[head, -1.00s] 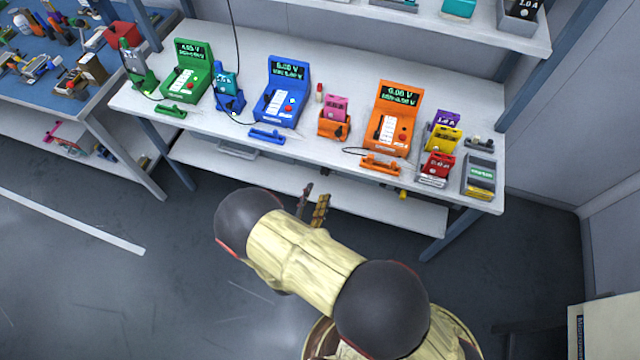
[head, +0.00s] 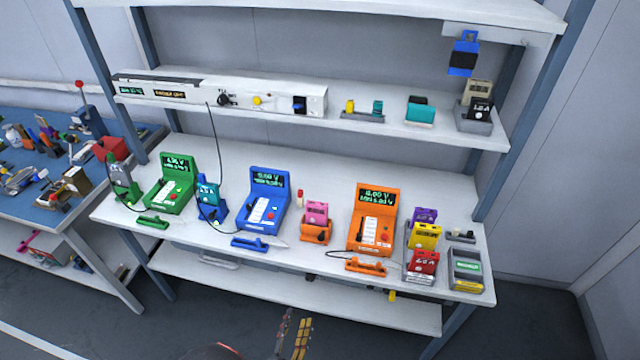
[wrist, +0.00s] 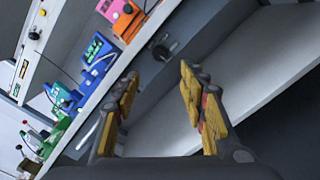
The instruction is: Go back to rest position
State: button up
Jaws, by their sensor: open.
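My gripper (head: 293,335) shows at the bottom edge of the head view, in front of the bench and below its top. In the wrist view my gripper (wrist: 160,100) has its two yellow-padded fingers apart with nothing between them. The rest of my arm is mostly out of the head view. The white bench (head: 330,272) carries a green tester (head: 172,185), a blue tester (head: 265,200) and an orange tester (head: 373,218), each with a lit display. The blue tester (wrist: 97,52) and bench edge also show tilted in the wrist view.
A pink cell (head: 317,211) sits in an orange holder. Purple, yellow and red (head: 422,264) cells stand at the right by a grey box (head: 466,270). A shelf (head: 400,130) hangs above. A blue-topped table (head: 50,205) stands at left. The floor before the bench is clear.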

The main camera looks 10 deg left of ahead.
jog(key=s+d+f+g+h, duration=0.25)
jog(key=d+h, duration=0.25)
jog(key=d, duration=0.4)
jog(key=s+d+r+m+g+h, duration=0.55)
jog(key=d+r+m+g, duration=0.35)
jog(key=r+g, duration=0.25)
notch_tip(320, 180, up, 16)
jog(key=s+d+m+g+y, duration=0.2)
jog(key=d+m+g+y, duration=0.15)
jog(key=m+y, duration=0.7)
jog(key=w+d+r+m+t+y, duration=0.1)
jog(key=d+r+m+t, duration=0.4)
jog(key=d+r, duration=0.5)
notch_tip(320, 180, up, 4)
jog(key=shift+w+d+r+m, duration=0.25)
jog(key=shift+d+m, duration=0.05)
jog(key=shift+m, duration=0.45)
